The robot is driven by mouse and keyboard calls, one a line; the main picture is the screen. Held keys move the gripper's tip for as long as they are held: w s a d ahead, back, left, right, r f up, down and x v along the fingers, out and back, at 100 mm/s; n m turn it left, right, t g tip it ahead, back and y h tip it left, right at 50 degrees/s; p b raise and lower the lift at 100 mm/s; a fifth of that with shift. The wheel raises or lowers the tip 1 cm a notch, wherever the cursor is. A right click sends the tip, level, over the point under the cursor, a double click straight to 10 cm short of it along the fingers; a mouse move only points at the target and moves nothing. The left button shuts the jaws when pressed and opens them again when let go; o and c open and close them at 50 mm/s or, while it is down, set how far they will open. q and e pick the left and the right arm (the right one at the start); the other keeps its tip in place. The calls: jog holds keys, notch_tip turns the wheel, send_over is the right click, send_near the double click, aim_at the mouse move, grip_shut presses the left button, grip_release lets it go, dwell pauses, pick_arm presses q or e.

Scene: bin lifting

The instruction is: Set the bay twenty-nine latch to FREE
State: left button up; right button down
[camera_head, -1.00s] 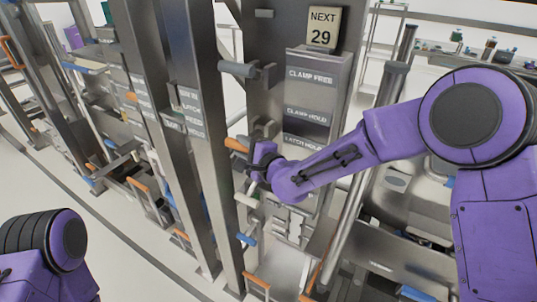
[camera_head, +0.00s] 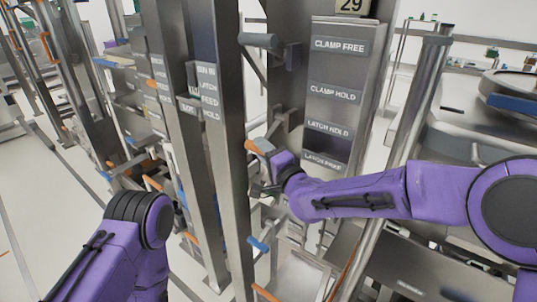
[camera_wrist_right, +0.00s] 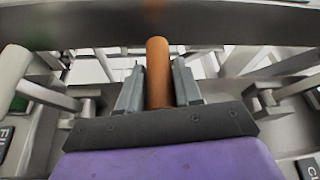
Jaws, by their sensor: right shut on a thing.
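The bay post carries a number sign reading 29 (camera_head: 351,5), cut off at the top of the head view. Below it a grey label panel (camera_head: 335,75) reads CLAMP FREE, CLAMP HOLD, LATCH HOLD (camera_head: 328,129) and LATCH FREE (camera_head: 325,160). An orange-ended lever (camera_head: 253,146) sticks out left of the two latch labels. My right gripper (camera_head: 266,153) is shut on this lever. In the right wrist view the orange grip (camera_wrist_right: 158,65) stands between both fingers. I cannot tell which label the lever lines up with. My left arm shows at lower left, its gripper not clearly visible.
A grey-ended lever (camera_head: 259,41) sits higher on the same bay. A blue-ended lever (camera_head: 258,244) sits below my right gripper. A tall steel post (camera_head: 228,150) stands just left of the levers. More bays with levers line the left; open floor (camera_head: 25,215) shows there.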

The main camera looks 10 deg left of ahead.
dwell(0.3)
jog(key=c, duration=0.9)
grip_release()
jog(key=shift+w, duration=0.1)
jog(key=shift+o, duration=0.3)
jog(key=b+v, duration=0.2)
jog(key=v, duration=0.8)
jog(key=shift+d, duration=0.15)
